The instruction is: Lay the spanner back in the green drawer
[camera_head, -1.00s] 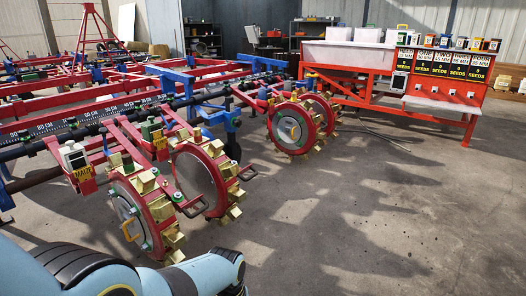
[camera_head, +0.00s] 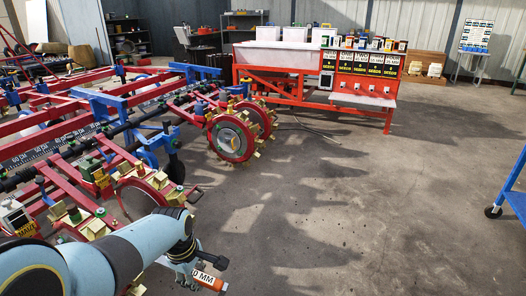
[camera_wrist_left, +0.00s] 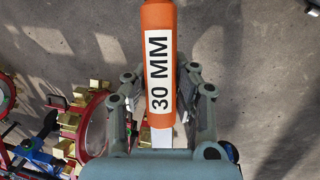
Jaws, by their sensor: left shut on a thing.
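The spanner's orange handle (camera_head: 208,281), marked "MM", shows low in the head view at the end of my left arm. In the left wrist view the handle (camera_wrist_left: 159,45) reads "30 MM" and points up the picture, with a pale metal part below it. My left gripper (camera_head: 190,272) is shut on the spanner, with one finger on each side of it, and holds it above the concrete floor. The rest of the spanner is hidden. The green drawer is not in view. My right gripper is not in view.
The red planter frame with punch wheels (camera_head: 232,137) stands at the left, near my left arm. A red seed bench (camera_head: 300,88) stands at the back. Part of a blue wheeled frame (camera_head: 516,200) is at the right edge. The middle floor (camera_head: 350,200) is clear.

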